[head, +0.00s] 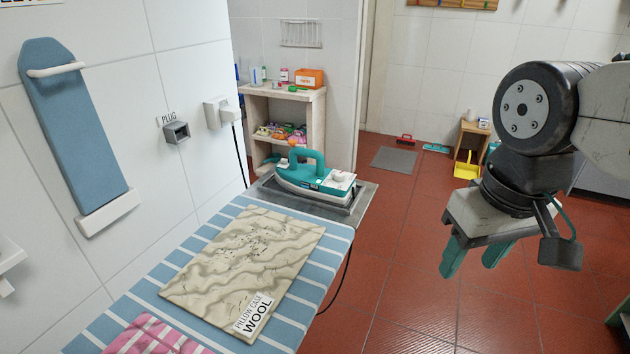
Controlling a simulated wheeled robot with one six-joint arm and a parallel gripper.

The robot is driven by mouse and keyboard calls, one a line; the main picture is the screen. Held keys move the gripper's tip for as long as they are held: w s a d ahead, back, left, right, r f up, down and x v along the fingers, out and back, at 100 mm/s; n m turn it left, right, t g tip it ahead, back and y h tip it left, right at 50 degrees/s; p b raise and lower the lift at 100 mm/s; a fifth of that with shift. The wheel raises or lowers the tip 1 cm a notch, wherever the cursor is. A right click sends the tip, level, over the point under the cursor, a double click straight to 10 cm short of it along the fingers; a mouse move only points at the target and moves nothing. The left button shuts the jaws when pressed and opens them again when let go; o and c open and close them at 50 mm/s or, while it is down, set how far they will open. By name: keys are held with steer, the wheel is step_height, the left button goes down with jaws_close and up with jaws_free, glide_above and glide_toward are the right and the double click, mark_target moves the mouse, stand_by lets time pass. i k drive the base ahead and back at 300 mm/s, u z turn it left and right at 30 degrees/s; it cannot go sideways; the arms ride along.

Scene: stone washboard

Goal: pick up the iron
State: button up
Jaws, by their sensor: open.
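A teal and white iron (314,177) rests on a grey metal tray (356,200) at the far end of a blue-and-white striped ironing board (205,238). Its handle is on top, and its pointed end faces left. A dark cord hangs below the tray. My gripper (474,262) is at the right of the head view, pointing down over the red floor. Its two teal fingers are apart with nothing between them. It is well to the right of the iron and does not touch it.
A wrinkled beige pillow case (243,262) labelled wool lies on the board, with pink striped cloth (155,337) nearer. A wall socket with a plug (217,112) is at the left. A shelf (309,112) with bottles stands behind the iron. Open red floor lies right of the board.

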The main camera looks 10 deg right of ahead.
mark_target(316, 182)
steer(key=z, duration=1.45)
steer(key=i, duration=1.7)
steer(key=u, duration=0.05)
